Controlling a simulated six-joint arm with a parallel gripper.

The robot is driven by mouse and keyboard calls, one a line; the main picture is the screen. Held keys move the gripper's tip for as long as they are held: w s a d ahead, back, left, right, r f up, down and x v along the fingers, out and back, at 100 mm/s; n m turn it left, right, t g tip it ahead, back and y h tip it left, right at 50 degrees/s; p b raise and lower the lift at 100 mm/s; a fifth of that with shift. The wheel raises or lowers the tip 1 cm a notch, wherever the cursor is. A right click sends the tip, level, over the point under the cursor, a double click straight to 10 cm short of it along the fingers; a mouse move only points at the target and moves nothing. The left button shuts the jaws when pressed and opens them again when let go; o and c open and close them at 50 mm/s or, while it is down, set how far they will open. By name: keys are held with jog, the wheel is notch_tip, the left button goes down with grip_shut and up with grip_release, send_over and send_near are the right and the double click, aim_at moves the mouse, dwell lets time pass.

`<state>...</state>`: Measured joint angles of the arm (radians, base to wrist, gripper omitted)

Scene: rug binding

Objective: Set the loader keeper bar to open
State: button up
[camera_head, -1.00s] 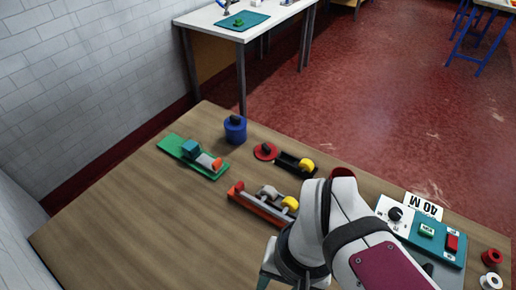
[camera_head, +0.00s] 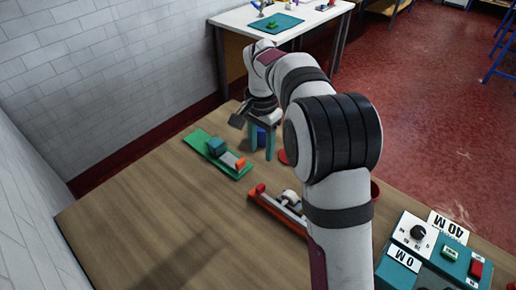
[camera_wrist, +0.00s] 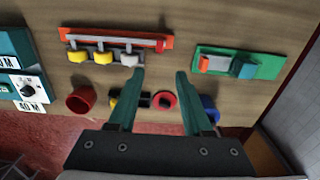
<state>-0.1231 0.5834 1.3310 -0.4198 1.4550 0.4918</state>
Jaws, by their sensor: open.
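An orange rack (camera_head: 268,207) lies on the wooden table, partly hidden behind my arm. In the wrist view the rack (camera_wrist: 85,32) carries yellow and white spools (camera_wrist: 103,57). A grey bar (camera_wrist: 112,40) with a red end (camera_wrist: 160,46) runs along it above the spools; it appears to be the loader keeper bar.
A green base (camera_head: 200,145) with a teal block and orange piece lies left of my gripper. A red disc (camera_wrist: 164,100), black holder (camera_wrist: 143,99) and red cup (camera_wrist: 80,99) are nearby. A control panel (camera_head: 440,250) stands right.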

aim_at(261, 186)
notch_tip(261, 186, down, 15)
jog(key=shift+s+f, duration=0.1)
jog(key=shift+f, duration=0.05)
grip_shut()
dwell(1.4)
